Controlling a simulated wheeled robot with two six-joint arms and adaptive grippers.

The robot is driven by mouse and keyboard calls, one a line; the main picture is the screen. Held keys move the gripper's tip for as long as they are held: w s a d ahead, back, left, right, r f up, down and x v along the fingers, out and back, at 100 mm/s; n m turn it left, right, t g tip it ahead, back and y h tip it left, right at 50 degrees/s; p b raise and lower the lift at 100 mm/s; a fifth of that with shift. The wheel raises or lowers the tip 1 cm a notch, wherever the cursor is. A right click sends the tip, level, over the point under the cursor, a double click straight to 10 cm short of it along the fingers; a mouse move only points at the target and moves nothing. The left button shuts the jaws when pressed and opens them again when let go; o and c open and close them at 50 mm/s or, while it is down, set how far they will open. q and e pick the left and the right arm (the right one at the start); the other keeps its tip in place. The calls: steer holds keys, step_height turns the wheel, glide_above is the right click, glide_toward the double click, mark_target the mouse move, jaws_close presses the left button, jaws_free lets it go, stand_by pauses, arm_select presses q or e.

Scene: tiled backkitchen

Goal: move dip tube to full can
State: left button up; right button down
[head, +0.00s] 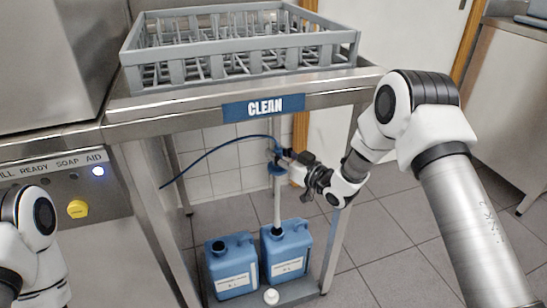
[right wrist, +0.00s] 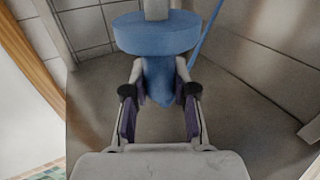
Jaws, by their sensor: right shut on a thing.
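The dip tube (head: 277,200) is a pale upright rod with a blue head and collar, and a blue hose (head: 222,150) runs from it to the left. My right gripper (head: 284,161) is shut on the blue head, which sits between the fingers in the right wrist view (right wrist: 158,80). The tube's lower end meets the mouth of the right blue can (head: 292,250); I cannot tell how deep it is inside. The left blue can (head: 234,264) has an open dark mouth. Fill levels do not show. My left arm shows at the left edge, its gripper out of frame.
Both cans stand on a low grey base (head: 305,290) under the steel table (head: 190,109), with a white cap (head: 271,296) in front. A table leg (head: 337,240) stands close on the right. A grey dish rack (head: 240,70) is on top.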

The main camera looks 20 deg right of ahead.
mark_target(279, 222)
step_height(279, 222, down, 25)
steer(key=b, duration=2)
steer(key=shift+f+b, duration=0.45)
steer(key=shift+f, duration=0.5)
steer(key=shift+p, duration=0.3)
steer(key=shift+f, duration=0.45)
steer(key=c, duration=0.8)
jaws_free()
steer(key=shift+c, duration=0.2)
steer(key=shift+s, duration=0.15)
